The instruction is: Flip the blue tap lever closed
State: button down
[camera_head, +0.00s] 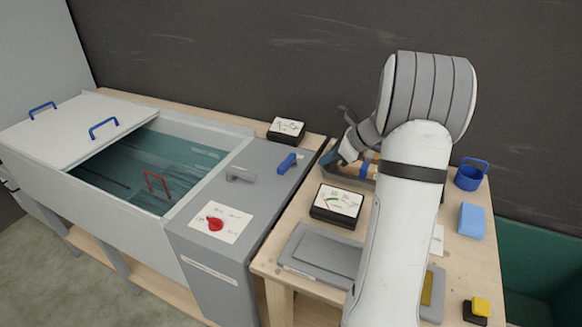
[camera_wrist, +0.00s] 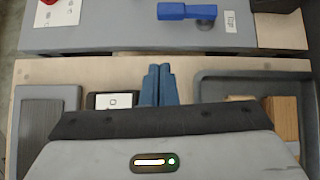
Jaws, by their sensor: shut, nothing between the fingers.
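The blue tap lever (camera_head: 287,163) sits on the grey panel to the right of the water tank, next to the grey spout. In the wrist view the lever (camera_wrist: 183,12) lies sideways at the top, its arm pointing left from a round pivot, with a "Tap" label (camera_wrist: 230,20) to its right. My gripper (camera_wrist: 158,84) is shut and empty, its blue fingertips together over the wooden bench edge, below the lever in the picture and apart from it. In the head view my gripper (camera_head: 333,158) is right of the lever, partly hidden by my wrist.
The open tank (camera_head: 160,165) with a red handle lies left, a red knob (camera_head: 215,224) on the panel. A gauge (camera_head: 337,203), a tray (camera_wrist: 205,92) with wooden blocks, a blue mug (camera_head: 468,178) and a blue block (camera_head: 472,220) stand on the bench. A black-based meter (camera_head: 286,130) is behind the lever.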

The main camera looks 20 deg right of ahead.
aim_at(287, 163)
jog(key=shift+w+d+f+m, duration=0.15)
jog(key=shift+d+m, duration=0.1)
jog(key=shift+d, duration=0.15)
jog(key=shift+w+d+f+m, duration=0.1)
jog(key=shift+w+d+m, duration=0.05)
jog(key=shift+d+m, duration=0.15)
jog(key=x, duration=1)
jog(key=shift+w+a, duration=0.1)
jog(key=shift+w+a+p, duration=0.6)
jog(key=shift+w+a, duration=0.75)
jog(key=shift+w, duration=0.1)
jog(key=shift+r, duration=0.1)
